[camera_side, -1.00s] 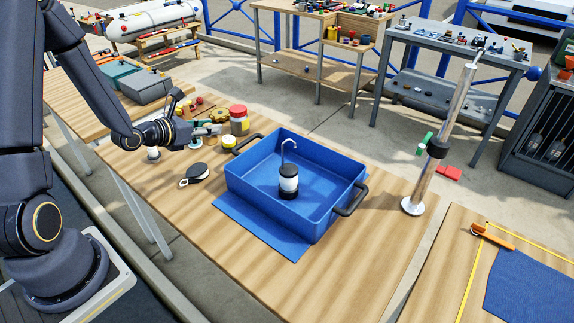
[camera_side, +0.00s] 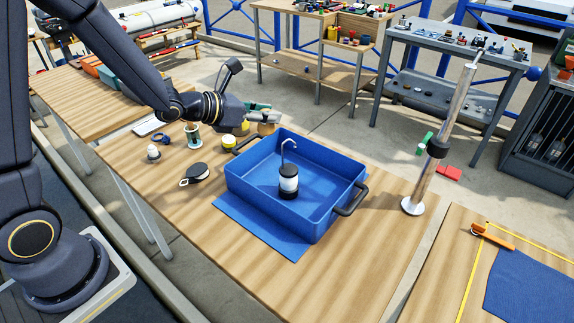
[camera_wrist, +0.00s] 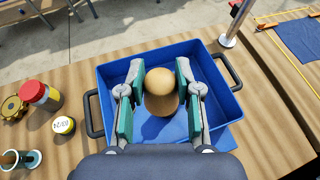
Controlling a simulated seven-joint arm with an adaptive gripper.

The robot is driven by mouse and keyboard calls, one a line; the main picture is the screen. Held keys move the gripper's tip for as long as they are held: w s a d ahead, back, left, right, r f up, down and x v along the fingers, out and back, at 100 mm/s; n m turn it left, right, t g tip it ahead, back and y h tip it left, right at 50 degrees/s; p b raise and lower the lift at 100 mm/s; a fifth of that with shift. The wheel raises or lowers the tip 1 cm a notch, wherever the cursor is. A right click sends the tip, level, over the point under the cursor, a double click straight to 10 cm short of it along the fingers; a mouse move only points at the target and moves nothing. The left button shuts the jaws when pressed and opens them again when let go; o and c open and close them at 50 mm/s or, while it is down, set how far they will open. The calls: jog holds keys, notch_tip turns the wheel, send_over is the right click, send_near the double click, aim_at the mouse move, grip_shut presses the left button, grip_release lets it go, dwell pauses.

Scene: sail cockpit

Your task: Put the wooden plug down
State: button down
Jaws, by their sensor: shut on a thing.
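The wooden plug (camera_wrist: 160,88) is a tan, rounded piece between the two green-padded fingers of my gripper (camera_wrist: 160,82) in the wrist view. The fingers are closed against its sides. In the side view, my gripper (camera_side: 268,114) holds the plug (camera_side: 267,128) up by the back left corner of the blue tray (camera_side: 253,205). In the wrist view the plug appears over the tray's interior (camera_wrist: 220,102). The plug's lower end is hard to make out.
A black-and-white bottle (camera_side: 288,182) with a hooked spout stands inside the tray. Black handles (camera_side: 350,200) stick out from the tray's ends. A pole (camera_side: 430,175) rises at the right.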

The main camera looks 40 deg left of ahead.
jog(key=s+d+m+g+h, duration=0.2)
jog(key=s+d+m+h, duration=0.1)
jog(key=d, duration=1.1)
jog(key=s+d+m+g+h, duration=0.1)
jog(key=s+d+m+h, duration=0.2)
jog(key=d, duration=1.1)
notch_tip(320, 180, down, 10)
jog(key=shift+y, duration=0.3)
jog(key=w+d+f, duration=0.2)
jog(key=w+f, duration=0.1)
jog(key=w+d+f, duration=0.2)
jog(key=w+f, duration=0.1)
jog(key=w, duration=0.1)
jog(key=w+d+f, duration=0.2)
jog(key=w+f, duration=0.1)
jog(key=w, duration=0.1)
jog(key=shift+d+f, duration=0.15)
jog(key=shift+f, duration=0.2)
jog(key=shift+w+d+f, duration=0.1)
jog(key=shift+f, duration=0.8)
jog(key=shift+w+d+f, duration=0.1)
jog(key=shift+f, duration=0.8)
jog(key=shift+f, duration=0.1)
jog(key=c, duration=0.8)
grip_release()
